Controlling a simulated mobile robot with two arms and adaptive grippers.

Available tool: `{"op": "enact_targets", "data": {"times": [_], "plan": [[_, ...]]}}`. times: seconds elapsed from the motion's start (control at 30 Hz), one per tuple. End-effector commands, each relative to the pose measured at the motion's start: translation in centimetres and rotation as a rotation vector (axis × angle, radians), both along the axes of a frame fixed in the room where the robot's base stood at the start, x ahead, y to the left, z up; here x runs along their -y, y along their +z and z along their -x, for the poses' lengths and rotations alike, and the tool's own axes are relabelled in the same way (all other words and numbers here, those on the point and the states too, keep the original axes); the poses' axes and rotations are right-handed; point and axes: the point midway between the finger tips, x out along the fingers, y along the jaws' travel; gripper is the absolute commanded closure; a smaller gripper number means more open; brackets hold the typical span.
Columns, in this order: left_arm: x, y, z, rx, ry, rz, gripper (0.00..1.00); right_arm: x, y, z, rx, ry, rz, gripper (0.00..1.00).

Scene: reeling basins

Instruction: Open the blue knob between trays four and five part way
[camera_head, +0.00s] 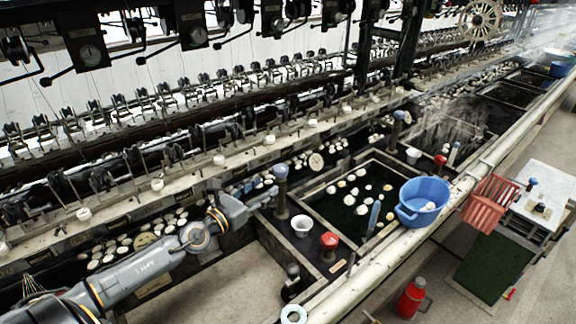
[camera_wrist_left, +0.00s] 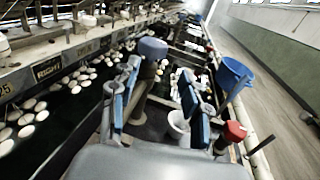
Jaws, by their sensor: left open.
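A blue knob (camera_head: 281,172) tops a dark upright post at the left end of a dark water basin (camera_head: 312,190). In the left wrist view the blue knob (camera_wrist_left: 152,47) shows ahead, between the fingers and a little beyond their tips. My left gripper (camera_head: 268,194) is open and empty, just left of the knob's post and slightly lower in the picture. Its two blue-padded fingers (camera_wrist_left: 160,75) stand apart in the wrist view; contact with the post cannot be made out. Another blue knob (camera_head: 398,115) stands farther back. My right gripper is not in view.
A white cup (camera_head: 301,225) and a red knob (camera_head: 329,240) stand close right of the post. A blue basin (camera_head: 423,199) sits on the pale front pipe (camera_head: 385,259). A reeling frame with several small white parts runs behind. A red flask (camera_head: 411,299) stands in front.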

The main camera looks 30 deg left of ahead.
Motion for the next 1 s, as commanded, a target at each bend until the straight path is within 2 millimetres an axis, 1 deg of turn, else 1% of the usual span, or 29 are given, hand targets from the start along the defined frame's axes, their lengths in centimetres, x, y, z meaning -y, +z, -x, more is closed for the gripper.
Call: {"op": "enact_targets", "data": {"times": [0.03, 0.1, 0.17, 0.27, 0.57, 0.8, 1.0], "plan": [[-0.6, 0.0, 0.3, 0.004, 0.021, 0.019, 0.53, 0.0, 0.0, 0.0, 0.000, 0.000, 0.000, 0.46], [-1.0, 0.1, 0.3, 0.012, 0.038, 0.032, 0.53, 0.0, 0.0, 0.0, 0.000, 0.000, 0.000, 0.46], [-1.1, 0.2, 0.0, 0.014, 0.042, 0.035, 0.53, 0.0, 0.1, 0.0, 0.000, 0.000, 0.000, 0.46], [-1.0, 0.2, -0.9, 0.015, 0.042, 0.035, 0.53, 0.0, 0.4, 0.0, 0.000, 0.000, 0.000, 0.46], [-0.5, 0.3, -5.5, 0.015, 0.039, 0.033, 0.53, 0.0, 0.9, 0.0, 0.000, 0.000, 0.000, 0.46], [-0.2, 0.0, -9.5, 0.014, 0.038, 0.032, 0.53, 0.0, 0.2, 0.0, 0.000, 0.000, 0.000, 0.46], [0.1, -0.1, -12.1, 0.013, 0.037, 0.031, 0.53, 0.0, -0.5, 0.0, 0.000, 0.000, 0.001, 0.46]]}}
